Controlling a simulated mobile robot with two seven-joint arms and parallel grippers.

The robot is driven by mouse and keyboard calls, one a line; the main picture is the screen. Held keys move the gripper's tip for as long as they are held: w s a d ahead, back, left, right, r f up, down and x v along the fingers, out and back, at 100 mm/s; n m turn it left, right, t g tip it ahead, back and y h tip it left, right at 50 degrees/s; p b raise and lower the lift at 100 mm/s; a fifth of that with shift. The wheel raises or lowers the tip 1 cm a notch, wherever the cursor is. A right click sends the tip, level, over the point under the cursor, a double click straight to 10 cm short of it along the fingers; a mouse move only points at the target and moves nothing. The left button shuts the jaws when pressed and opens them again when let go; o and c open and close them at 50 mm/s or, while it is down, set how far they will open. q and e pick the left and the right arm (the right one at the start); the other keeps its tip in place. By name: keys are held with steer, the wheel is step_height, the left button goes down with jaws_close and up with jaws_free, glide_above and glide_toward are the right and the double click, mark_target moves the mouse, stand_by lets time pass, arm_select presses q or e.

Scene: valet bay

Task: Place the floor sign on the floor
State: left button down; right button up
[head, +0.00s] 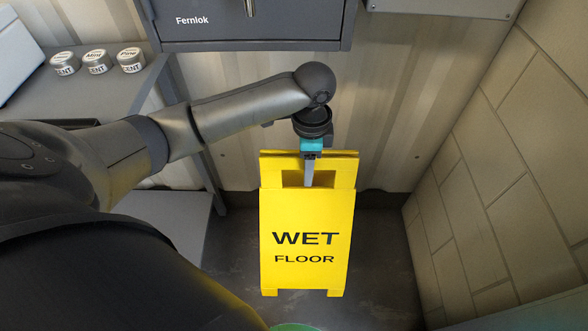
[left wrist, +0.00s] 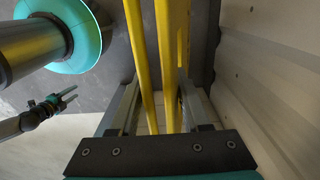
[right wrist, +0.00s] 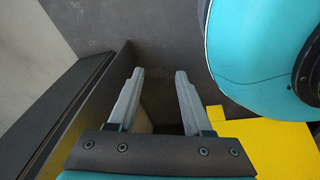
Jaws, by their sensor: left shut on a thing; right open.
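The yellow floor sign (head: 306,222), lettered WET FLOOR, hangs upright below my left gripper (head: 309,178) in the head view. That gripper is shut on the sign's top edge by its handle slot. In the left wrist view the sign's two panels (left wrist: 145,60) run close together between the fingers of the left gripper (left wrist: 160,110). I cannot tell whether its feet touch the floor (head: 382,262). My right gripper (right wrist: 160,95) is open and empty in the right wrist view, with part of the yellow sign (right wrist: 268,142) at lower right.
A grey cabinet marked Fernlok (head: 250,25) hangs above on the corrugated back wall (head: 225,110). A block wall (head: 510,170) stands at right. A grey shelf (head: 110,95) at left holds 3 scent tins (head: 97,62). Bare floor shows on both sides of the sign.

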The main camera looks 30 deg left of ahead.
arm_select(q)
step_height(320, 180, down, 22)
steer(key=b, duration=1.1)
steer(key=shift+r, duration=0.25)
arm_select(e)
steer(key=w+a+r+t, duration=0.1)
steer(key=w+a+r, duration=0.2)
steer(key=w+r, duration=0.2)
steer(key=w+a+r, duration=0.3)
steer(key=w+r, duration=0.3)
steer(key=r, duration=0.4)
steer(key=shift+r+t+y, duration=0.15)
steer(key=shift+t+y, duration=0.25)
arm_select(q)
steer(key=shift+c, duration=1.8)
jaws_free()
steer(key=shift+f, duration=0.2)
